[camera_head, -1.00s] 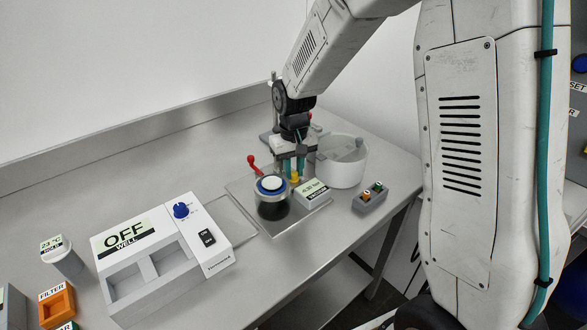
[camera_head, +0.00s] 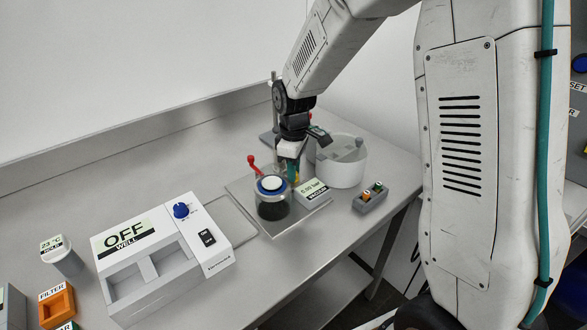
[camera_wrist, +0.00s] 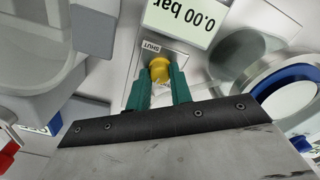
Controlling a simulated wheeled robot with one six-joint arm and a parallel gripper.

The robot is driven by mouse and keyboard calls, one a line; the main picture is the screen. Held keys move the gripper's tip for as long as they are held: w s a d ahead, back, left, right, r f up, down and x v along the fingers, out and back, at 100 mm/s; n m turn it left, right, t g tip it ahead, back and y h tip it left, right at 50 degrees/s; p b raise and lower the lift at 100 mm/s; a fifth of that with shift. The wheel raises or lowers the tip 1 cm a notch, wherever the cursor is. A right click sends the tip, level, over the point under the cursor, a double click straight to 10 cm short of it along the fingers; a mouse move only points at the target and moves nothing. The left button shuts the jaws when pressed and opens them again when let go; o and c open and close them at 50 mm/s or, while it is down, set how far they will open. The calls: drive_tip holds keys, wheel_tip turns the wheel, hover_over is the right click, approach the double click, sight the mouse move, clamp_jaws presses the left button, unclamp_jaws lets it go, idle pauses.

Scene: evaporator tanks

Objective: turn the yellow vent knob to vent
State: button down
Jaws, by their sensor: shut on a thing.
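The yellow vent knob (camera_wrist: 159,68) sits on a small grey plate beside a SHUT label (camera_wrist: 150,47). My gripper (camera_wrist: 160,80) has its two green fingers shut on the knob, one on each side. In the head view my gripper (camera_head: 292,168) points down behind the jar, and the fingers hide most of the knob. The display (camera_head: 313,190) beside the knob reads 0.00 bar, also in the wrist view (camera_wrist: 181,17). The knob's exact pointing direction cannot be told.
A glass jar with a blue-ringed lid (camera_head: 272,200) stands close in front of my gripper, with a red lever (camera_head: 253,161) behind it. A white round tub (camera_head: 342,162) is close on the right. A grey switch box (camera_head: 370,197) lies right. The table's left rear is clear.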

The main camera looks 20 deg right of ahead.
drive_tip(key=shift+n, duration=0.5)
drive_tip(key=c, duration=1.3)
unclamp_jaws()
drive_tip(key=shift+o, duration=0.2)
drive_tip(key=shift+r, duration=0.15)
wheel_tip(320, 180, up, 8)
drive_tip(key=shift+f, duration=0.2)
